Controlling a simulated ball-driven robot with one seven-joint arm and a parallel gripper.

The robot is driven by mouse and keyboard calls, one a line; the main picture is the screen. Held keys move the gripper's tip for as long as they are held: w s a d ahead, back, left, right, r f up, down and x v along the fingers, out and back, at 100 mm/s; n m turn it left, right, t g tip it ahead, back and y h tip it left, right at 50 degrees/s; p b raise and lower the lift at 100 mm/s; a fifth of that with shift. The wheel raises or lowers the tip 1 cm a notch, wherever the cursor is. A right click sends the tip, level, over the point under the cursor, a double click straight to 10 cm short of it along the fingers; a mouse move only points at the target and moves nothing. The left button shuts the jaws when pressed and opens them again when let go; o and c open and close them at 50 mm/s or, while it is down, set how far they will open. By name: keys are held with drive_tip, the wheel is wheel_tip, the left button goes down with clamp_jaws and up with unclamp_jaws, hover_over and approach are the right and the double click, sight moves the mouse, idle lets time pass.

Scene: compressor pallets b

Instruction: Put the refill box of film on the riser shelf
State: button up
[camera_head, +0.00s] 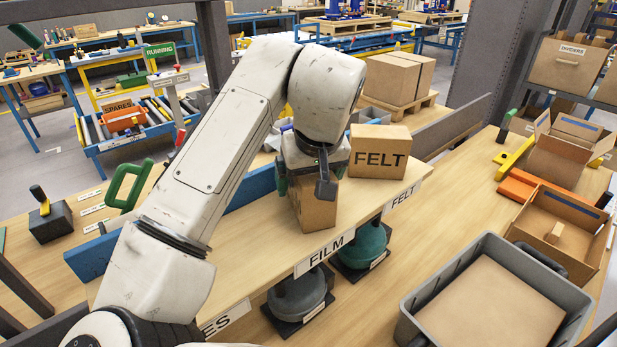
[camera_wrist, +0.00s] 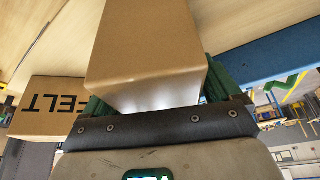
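A plain brown cardboard box (camera_head: 318,211), taken as the refill box of film, is at the FILM label (camera_head: 325,253) on the front edge of the riser shelf (camera_head: 255,250). My gripper (camera_head: 306,180) is above it, with its fingers around the box's upper part. In the wrist view the box (camera_wrist: 147,45) sits between the green finger pads (camera_wrist: 155,95), which appear to press on both sides. The box is upright and its base seems at the shelf surface; I cannot tell whether it touches. No lettering shows on its visible faces.
The FELT box (camera_head: 380,151) stands on the shelf just right of the held box. A grey tote (camera_head: 490,300) and open cartons (camera_head: 560,235) are at the right. A blue panel (camera_head: 250,188) runs behind the shelf.

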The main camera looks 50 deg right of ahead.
drive_tip(key=shift+r, duration=0.25)
drive_tip(key=v, duration=1.1)
drive_tip(key=shift+s+a+r+b, duration=0.1)
drive_tip(key=shift+r+b, duration=0.3)
